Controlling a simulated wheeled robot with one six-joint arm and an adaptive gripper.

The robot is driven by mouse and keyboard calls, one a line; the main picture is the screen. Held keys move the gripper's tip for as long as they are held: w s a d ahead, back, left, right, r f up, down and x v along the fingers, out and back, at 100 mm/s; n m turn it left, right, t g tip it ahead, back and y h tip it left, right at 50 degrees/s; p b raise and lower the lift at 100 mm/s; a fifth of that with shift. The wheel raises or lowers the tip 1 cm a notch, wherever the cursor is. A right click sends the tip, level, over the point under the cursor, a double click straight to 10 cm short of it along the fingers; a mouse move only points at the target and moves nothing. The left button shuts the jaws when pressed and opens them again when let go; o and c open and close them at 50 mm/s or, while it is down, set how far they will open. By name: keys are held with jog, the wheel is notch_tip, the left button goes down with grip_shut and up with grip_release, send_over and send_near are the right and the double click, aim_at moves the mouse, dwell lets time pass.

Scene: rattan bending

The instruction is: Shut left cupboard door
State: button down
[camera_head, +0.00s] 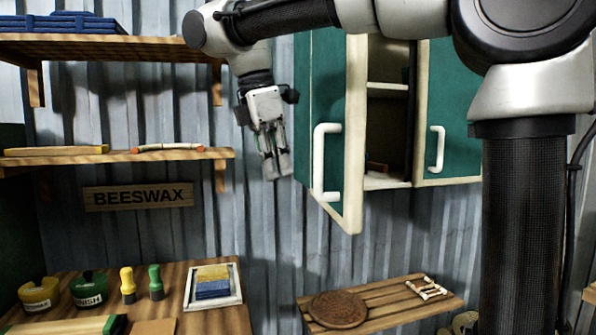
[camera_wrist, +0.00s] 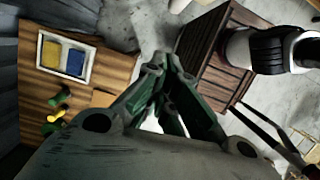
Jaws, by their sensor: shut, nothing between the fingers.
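The left cupboard door (camera_head: 354,132) is green with a cream edge and stands swung open towards me. Its white handle (camera_head: 322,160) is on the face that looks left. The cupboard (camera_head: 388,92) shows its shelves through the gap. The right door (camera_head: 450,112) has its own white handle (camera_head: 436,148) and looks shut. My gripper (camera_head: 274,168) hangs just left of the open door, pointing down, apart from the handle. In the wrist view my gripper (camera_wrist: 160,62) has its fingertips together, with nothing between them. The cupboard is not in the wrist view.
A wooden bench (camera_head: 170,300) with bottles and a tray (camera_head: 213,287) is below left; the tray also shows in the wrist view (camera_wrist: 42,72). Wall shelves (camera_head: 120,156) are at left. A slatted shelf (camera_head: 385,316) with a round brown mat (camera_head: 338,309) is below the cupboard.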

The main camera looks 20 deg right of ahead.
jog(key=shift+w+d+f, duration=0.1)
jog(key=shift+d+f, duration=0.15)
jog(key=shift+d, duration=0.45)
jog(key=shift+d+f, duration=0.25)
jog(key=shift+d, duration=0.5)
jog(key=shift+w+d+f, duration=0.1)
jog(key=shift+d+f, duration=0.15)
jog(key=shift+d, duration=0.45)
jog(key=shift+s, duration=0.1)
